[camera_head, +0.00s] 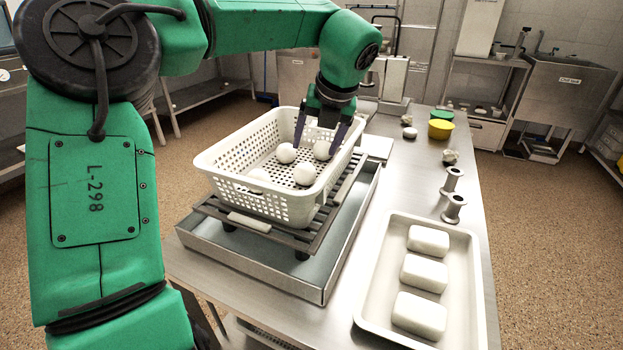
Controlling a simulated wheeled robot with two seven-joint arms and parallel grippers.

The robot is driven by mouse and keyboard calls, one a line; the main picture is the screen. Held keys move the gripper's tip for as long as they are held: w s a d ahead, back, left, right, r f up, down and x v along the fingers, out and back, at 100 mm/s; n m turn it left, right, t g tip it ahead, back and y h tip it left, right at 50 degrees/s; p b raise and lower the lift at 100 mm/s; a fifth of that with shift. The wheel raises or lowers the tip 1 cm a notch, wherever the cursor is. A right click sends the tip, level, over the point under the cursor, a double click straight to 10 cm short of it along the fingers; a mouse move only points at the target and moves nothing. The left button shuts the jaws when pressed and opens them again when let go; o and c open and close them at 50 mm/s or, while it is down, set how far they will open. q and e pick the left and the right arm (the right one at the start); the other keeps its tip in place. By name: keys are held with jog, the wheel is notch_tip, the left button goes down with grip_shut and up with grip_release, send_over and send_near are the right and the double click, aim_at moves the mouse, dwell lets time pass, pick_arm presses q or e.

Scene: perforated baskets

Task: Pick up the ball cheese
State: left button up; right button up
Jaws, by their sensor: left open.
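Several white ball cheeses lie in the white perforated basket (222,160): one at the middle left (287,154), one at the back right (322,150), one nearer the front right (305,174) and one at the front left (258,175), partly hidden by the basket wall. My left gripper (317,143) reaches down into the back of the basket with its dark fingers apart. Its fingertips are close to the back right ball, one finger on each side in the picture; I cannot tell whether they touch it. My right gripper is out of view.
The basket stands on a slatted rack (262,229) over a metal tray (250,262). A white tray (372,305) with three white blocks lies at the right. Metal spools (453,208), a yellow bowl (440,129) and a green container (442,115) stand along the table's right side.

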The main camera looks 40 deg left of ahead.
aim_at(307, 168)
pick_arm(q)
jog(key=p+x, duration=0.1)
jog(key=x, duration=0.9)
jog(key=shift+s+f, duration=0.1)
jog(key=shift+f, duration=0.15)
jog(key=shift+d, duration=0.1)
jog(key=c, duration=1.2)
